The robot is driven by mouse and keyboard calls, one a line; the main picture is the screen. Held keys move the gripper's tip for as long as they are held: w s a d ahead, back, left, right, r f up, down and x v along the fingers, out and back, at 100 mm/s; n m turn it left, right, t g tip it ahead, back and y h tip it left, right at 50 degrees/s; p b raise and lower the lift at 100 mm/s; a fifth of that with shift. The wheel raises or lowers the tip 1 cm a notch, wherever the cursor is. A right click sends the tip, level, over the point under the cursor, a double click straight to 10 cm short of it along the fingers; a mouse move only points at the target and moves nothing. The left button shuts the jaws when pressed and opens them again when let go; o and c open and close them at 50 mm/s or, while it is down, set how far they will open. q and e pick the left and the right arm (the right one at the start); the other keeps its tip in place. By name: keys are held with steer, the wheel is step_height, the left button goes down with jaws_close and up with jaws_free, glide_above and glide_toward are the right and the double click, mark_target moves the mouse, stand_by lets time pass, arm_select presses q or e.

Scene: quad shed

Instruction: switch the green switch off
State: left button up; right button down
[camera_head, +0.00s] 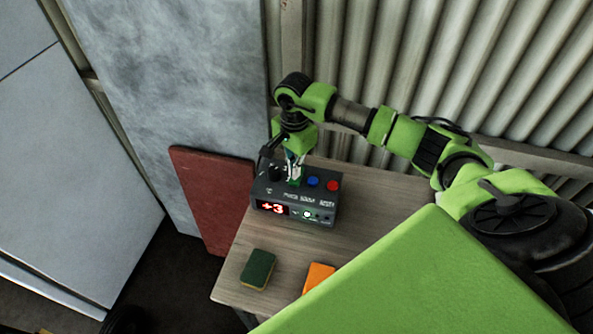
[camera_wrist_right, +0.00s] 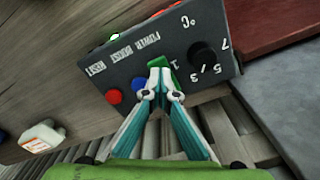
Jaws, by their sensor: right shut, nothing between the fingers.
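A dark grey control box (camera_head: 328,208) stands on the wooden table, with a red lit display (camera_head: 272,208) reading +3 and a lit green lamp (camera_head: 307,214) on its front. The green switch (camera_head: 295,183) is on its top; in the right wrist view the switch (camera_wrist_right: 174,77) shows just beyond the fingertips, partly hidden by them. My right gripper (camera_head: 293,167) reaches down from above, and its fingertips (camera_wrist_right: 160,76) are together, empty, at the switch. I cannot tell whether they touch it. My left gripper is not in view.
The blue button (camera_head: 313,181), red button (camera_head: 333,186) and black knob (camera_wrist_right: 203,55) sit close to the switch. A green sponge (camera_head: 258,268) and an orange object (camera_head: 318,278) lie on the table (camera_head: 385,192). A white bottle (camera_wrist_right: 42,137) shows in the wrist view. Corrugated wall stands behind.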

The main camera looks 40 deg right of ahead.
steer(key=shift+f, duration=0.1)
stand_by(0.4)
steer(key=shift+f+b, duration=1.1)
steer(key=shift+b, duration=0.05)
stand_by(0.3)
steer(key=shift+r, duration=0.2)
steer(key=shift+r+p, duration=1.85)
steer(key=shift+r, duration=1.55)
steer(key=shift+f, duration=0.1)
